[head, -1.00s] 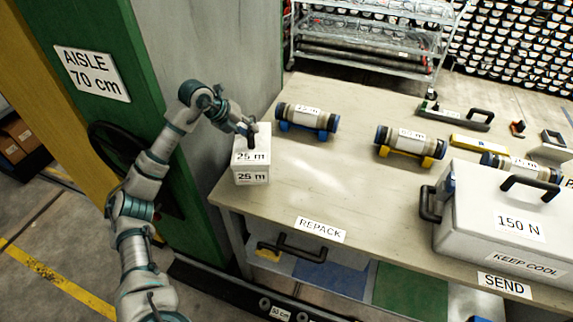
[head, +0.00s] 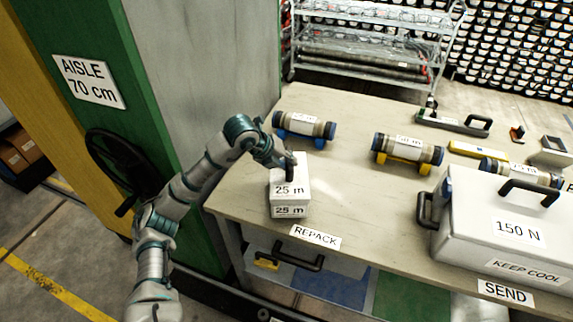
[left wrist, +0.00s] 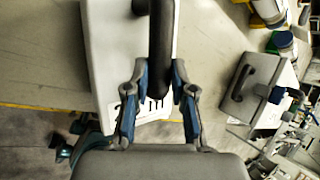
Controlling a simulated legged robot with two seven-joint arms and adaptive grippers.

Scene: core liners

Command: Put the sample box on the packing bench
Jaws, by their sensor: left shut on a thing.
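The sample box (head: 289,199) is white with two "25 m" labels and a dark handle on top. My left gripper (head: 287,166) is over its top and shut on that handle. In the left wrist view the blue-padded fingers of the left gripper (left wrist: 158,95) close on both sides of the black handle (left wrist: 161,40), above the white box top (left wrist: 104,50). The box is upright over the left front part of the packing bench (head: 345,205), behind the "REPACK" label. I cannot tell whether its underside touches the bench. My right gripper is not in view.
Core liners in blue (head: 305,127) and yellow (head: 408,151) cradles lie farther back. A large white "150 N" cooler (head: 512,232) stands at right. The bench between box and cooler is clear. A grey and green post (head: 235,70) rises at left.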

